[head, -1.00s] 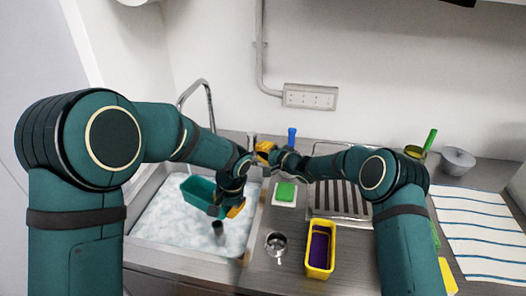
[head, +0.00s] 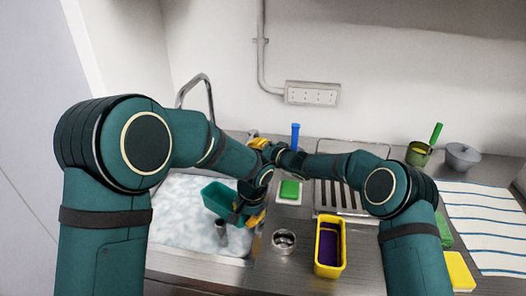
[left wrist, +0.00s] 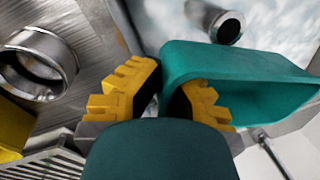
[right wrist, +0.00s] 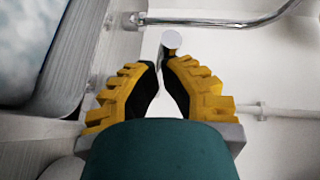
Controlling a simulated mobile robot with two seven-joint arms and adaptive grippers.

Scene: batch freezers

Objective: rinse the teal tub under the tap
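The teal tub (head: 214,197) hangs tilted over the sink (head: 170,215), which holds pale foamy water. My left gripper (head: 257,207) is shut on the tub's near wall; the left wrist view shows one finger on each side of the wall of the tub (left wrist: 245,75). The tap (head: 208,90) arches at the back of the sink, and its spout pipe (right wrist: 220,22) crosses the right wrist view. My right gripper (head: 256,143) is at the tap's base. Its fingertips are almost together beside a round-ended metal post (right wrist: 172,39). Contact with the post is unclear. No running water is visible.
A steel pipe (head: 221,228) stands in the sink near the tub. A steel cup (head: 284,240), yellow bin (head: 330,262), green sponge (head: 290,189) and blue bottle (head: 295,137) stand on the counter to the right. My arms' grippers are close together.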

